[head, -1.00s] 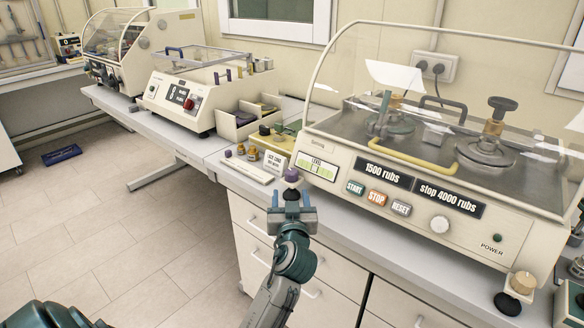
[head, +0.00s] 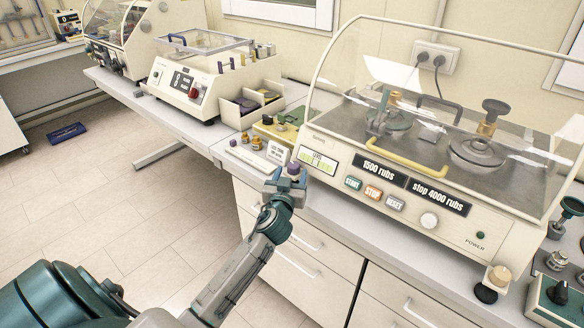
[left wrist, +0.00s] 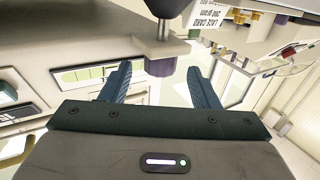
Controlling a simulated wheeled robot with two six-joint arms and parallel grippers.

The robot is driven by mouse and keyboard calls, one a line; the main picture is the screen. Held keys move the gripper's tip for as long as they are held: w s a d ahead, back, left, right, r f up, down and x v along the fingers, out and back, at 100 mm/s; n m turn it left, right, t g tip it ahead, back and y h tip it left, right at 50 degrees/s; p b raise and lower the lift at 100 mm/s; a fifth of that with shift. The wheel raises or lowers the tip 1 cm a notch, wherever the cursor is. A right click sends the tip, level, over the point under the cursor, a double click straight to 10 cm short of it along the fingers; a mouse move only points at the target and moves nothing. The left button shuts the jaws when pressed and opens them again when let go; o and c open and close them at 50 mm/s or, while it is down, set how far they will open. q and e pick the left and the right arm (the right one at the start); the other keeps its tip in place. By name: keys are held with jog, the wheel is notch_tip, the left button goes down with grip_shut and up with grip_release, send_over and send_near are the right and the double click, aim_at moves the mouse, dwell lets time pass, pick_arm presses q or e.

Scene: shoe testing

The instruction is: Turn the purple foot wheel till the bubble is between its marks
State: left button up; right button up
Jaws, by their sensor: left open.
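The purple foot wheel (head: 293,169) sits under the near left corner of the large rubbing machine (head: 400,205). In the left wrist view the wheel (left wrist: 161,57) shows with a metal stem and a dark foot. My left gripper (head: 285,181) is open at the wheel. In the left wrist view its two fingers (left wrist: 160,84) stand on either side of the foot, with gaps showing; whether they touch the wheel I cannot tell. The level window (head: 318,162) is on the machine's front, left of the displays. Its bubble is too small to place against the marks. My right gripper is out of view.
A white card (head: 278,153) and small brass and purple pieces (head: 250,140) stand just left of the wheel. Drawers (head: 305,250) lie below the bench edge.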

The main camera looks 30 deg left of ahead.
pick_arm(q)
jog(key=shift+x, duration=0.9)
jog(key=shift+c, duration=0.3)
jog(key=c, duration=0.9)
jog(key=shift+d+f+n+y+b, duration=0.2)
jog(key=shift+n+y+b, duration=0.25)
jog(key=shift+b, duration=0.6)
jog(key=shift+n+g+y+b, duration=0.25)
jog(key=shift+g+y+b, duration=0.15)
jog(key=shift+y+b, duration=0.15)
jog(key=shift+r, duration=0.15)
